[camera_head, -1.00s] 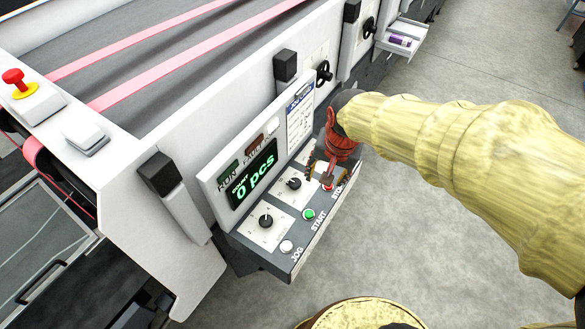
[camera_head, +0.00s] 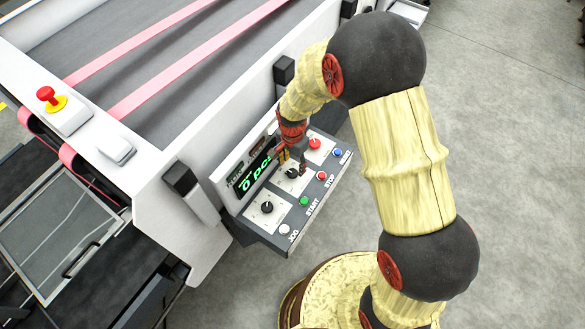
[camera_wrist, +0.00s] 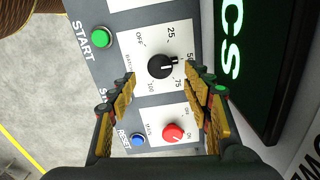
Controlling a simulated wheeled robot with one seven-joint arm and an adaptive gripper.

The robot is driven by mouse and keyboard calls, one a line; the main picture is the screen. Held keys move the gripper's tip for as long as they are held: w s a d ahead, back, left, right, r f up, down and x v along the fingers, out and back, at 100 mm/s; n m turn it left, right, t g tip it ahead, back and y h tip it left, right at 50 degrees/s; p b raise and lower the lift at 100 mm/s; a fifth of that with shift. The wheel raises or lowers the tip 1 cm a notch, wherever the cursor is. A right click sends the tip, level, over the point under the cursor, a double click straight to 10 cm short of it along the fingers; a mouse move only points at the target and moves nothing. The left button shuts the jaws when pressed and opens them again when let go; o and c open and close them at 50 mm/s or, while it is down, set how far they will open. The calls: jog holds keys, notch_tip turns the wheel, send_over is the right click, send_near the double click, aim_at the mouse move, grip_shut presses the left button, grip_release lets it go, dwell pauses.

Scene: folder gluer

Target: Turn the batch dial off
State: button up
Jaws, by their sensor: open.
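The batch dial (camera_wrist: 160,67) is a black knob on a white plate marked OFF, 25, 50, 75 and 100. Its white pointer mark faces right in the wrist view, close to the 50. In the head view the dial (camera_head: 291,173) is partly covered by my gripper (camera_head: 291,158). In the wrist view my gripper (camera_wrist: 162,84) is open, with one finger to each side just below the dial. The fingers appear clear of the knob, but their height above the panel is hard to tell.
A red OFF/ON knob (camera_wrist: 173,133) and a blue reset button (camera_wrist: 138,140) lie near the fingers. The green start button (camera_wrist: 101,37) is left of the dial. Another black dial (camera_head: 266,207) sits on the same panel. The display (camera_head: 257,170) rises behind the dials.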

aim_at(293, 173)
jog(key=shift+f, duration=2.4)
jog(key=c, duration=0.4)
jog(key=c, duration=0.7)
jog(key=shift+c, duration=0.4)
